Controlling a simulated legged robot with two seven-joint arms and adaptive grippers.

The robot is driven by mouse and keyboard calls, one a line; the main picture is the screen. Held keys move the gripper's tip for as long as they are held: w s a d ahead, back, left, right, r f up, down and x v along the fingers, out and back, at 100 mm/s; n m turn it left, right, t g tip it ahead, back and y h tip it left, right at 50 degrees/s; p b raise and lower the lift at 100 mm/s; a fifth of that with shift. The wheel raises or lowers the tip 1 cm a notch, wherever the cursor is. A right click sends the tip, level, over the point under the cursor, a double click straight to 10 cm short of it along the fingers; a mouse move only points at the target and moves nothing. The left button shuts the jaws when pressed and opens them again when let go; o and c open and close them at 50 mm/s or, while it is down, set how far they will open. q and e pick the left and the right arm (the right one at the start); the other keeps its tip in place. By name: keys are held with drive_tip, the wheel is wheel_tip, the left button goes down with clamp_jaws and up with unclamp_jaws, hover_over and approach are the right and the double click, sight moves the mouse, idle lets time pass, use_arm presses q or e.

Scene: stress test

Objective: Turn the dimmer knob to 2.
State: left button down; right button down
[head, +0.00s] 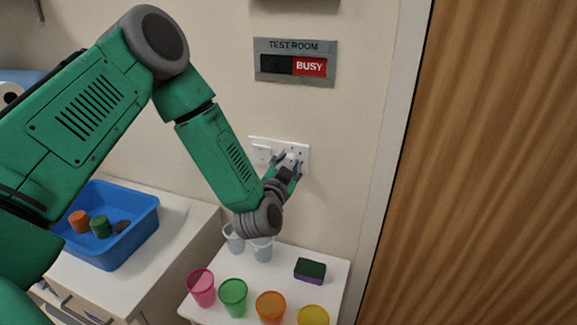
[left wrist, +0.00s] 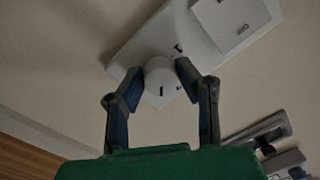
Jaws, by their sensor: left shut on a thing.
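A white wall plate (head: 262,153) is fixed on the wall below the sign, with a rocker switch on its left part and a white round dimmer knob (left wrist: 159,72) on its right part. In the left wrist view, my left gripper (left wrist: 158,75) has its two blue-grey fingers on opposite sides of the knob, shut on it. A dark line on the knob points toward the bottom of that picture. Small dark marks on the plate (left wrist: 126,58) are too small to read. In the head view, the gripper (head: 286,165) partly hides the knob. My right gripper is out of view.
A sign reading TEST ROOM BUSY (head: 294,62) hangs above. A white table (head: 335,277) below holds several coloured cups and a sponge (head: 310,269). A blue bin (head: 143,228) stands left on a counter. A wooden door (head: 480,160) is at right.

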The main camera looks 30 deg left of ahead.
use_arm(q)
drive_tip(key=n+b, duration=0.1)
drive_tip(key=n, duration=0.3)
drive_tip(key=n+b, duration=0.2)
drive_tip(key=n, duration=0.2)
drive_tip(key=shift+n, duration=0.3)
drive_tip(key=n+h+b, duration=0.1)
drive_tip(key=n+b, duration=0.2)
drive_tip(key=n, duration=0.2)
drive_tip(key=shift+n+b, duration=1.2)
drive_tip(key=shift+n, duration=0.6)
drive_tip(key=c, duration=1.2)
unclamp_jaws()
drive_tip(key=shift+s+a, duration=0.1)
drive_tip(key=shift+a, duration=0.05)
